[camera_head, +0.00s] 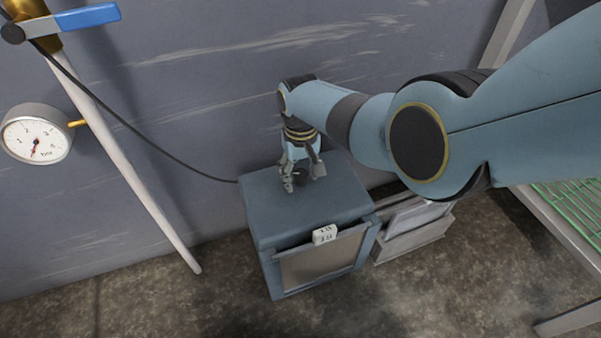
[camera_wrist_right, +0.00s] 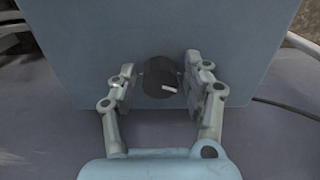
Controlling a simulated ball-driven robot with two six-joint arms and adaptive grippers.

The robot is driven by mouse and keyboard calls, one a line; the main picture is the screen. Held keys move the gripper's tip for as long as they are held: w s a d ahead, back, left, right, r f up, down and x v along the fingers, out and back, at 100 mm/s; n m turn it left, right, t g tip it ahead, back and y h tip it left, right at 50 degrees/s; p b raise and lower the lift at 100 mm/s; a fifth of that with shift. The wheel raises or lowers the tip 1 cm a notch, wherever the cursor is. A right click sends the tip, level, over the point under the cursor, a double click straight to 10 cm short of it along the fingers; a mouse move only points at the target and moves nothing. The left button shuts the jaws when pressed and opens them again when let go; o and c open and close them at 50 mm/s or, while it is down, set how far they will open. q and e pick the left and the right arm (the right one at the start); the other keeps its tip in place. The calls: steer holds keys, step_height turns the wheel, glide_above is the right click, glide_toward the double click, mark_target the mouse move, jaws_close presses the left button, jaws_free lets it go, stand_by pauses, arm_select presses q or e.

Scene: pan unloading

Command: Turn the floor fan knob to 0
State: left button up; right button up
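The floor fan (camera_head: 315,205) is a blue box with a grille front, standing on the floor by the wall. Its dark round knob (camera_head: 301,174) is on the top face, and a pale pointer mark shows on the knob (camera_wrist_right: 160,76) in the right wrist view. My right gripper (camera_head: 304,178) points down at the top of the fan. In the wrist view its fingers (camera_wrist_right: 160,85) stand open on both sides of the knob, with a narrow gap at each side. The scale around the knob is not readable. My left gripper is not in view.
A white numbered tag (camera_head: 325,235) sits at the fan's upper front edge. A black cable (camera_head: 150,140) runs along the wall to the fan. A pipe (camera_head: 140,190) with a gauge (camera_head: 36,134) is at left. Grey boxes (camera_head: 412,238) stand right of the fan.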

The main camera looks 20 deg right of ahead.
mark_target(301, 174)
steer(key=shift+o, duration=0.2)
steer(key=shift+r, duration=0.1)
step_height(301, 174, up, 12)
stand_by(0.5)
stand_by(0.3)
